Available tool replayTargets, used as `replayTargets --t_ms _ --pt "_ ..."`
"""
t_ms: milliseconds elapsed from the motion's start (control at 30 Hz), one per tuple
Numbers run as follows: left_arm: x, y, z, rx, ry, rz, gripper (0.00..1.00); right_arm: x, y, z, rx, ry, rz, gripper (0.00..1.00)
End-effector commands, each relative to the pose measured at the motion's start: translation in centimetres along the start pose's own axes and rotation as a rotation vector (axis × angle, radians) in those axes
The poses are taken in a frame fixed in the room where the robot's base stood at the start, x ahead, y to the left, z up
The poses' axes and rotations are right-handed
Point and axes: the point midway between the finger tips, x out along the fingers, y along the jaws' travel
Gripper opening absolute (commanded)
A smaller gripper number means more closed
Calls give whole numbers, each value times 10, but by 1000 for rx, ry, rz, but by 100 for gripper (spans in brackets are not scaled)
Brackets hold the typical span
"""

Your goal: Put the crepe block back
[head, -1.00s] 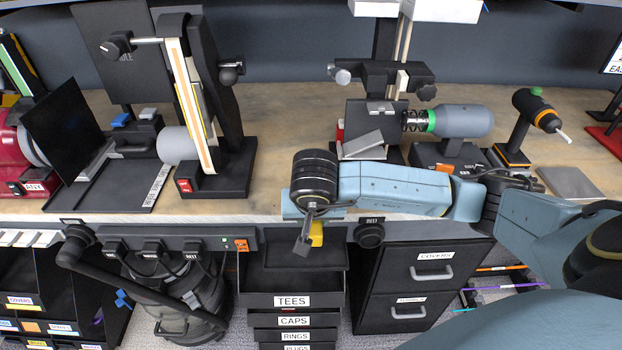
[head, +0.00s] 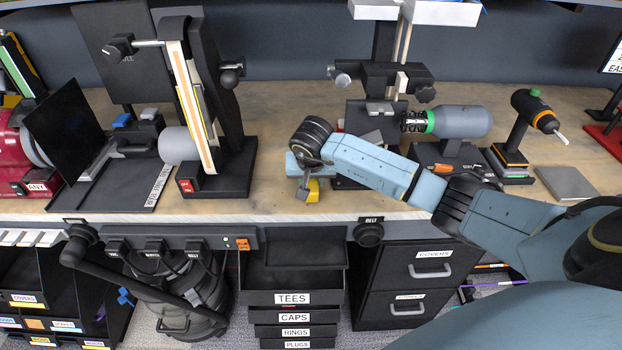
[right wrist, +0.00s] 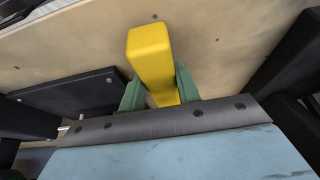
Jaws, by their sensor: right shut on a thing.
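My right gripper (head: 306,190) is above the front part of the wooden bench. It is shut on a yellow block, the crepe block (head: 313,188), which shows below the blue wrist. In the right wrist view the crepe block (right wrist: 152,55) sticks out from between the two green fingertips of the right gripper (right wrist: 158,90), over bare wood. I cannot tell whether the block touches the bench. My left gripper is not in view.
The bench top (head: 285,115) is bare between the belt sander (head: 215,120) and the clamp stand (head: 385,75). A black base with a grey-green motor (head: 462,122) stands right of the stand. An open TEES drawer (head: 292,270) lies below the bench edge.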

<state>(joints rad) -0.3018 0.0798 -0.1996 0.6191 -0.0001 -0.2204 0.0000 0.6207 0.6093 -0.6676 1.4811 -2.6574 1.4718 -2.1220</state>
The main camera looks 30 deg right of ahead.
Motion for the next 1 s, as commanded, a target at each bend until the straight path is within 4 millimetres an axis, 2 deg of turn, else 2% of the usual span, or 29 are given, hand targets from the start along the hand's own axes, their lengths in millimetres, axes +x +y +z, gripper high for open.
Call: replayTargets --t_ms 433,467,600,867,1000 --pt "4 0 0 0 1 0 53 8 0 3 0 3 0 1" --pt "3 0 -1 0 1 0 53 8 0 3 0 2 1 35" --pt "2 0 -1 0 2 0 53 7 0 3 0 1 0 53" --pt "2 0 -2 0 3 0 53 7 0 3 0 1 0 54" --pt "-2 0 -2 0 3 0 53 0 0 0 1 4 -1 54"
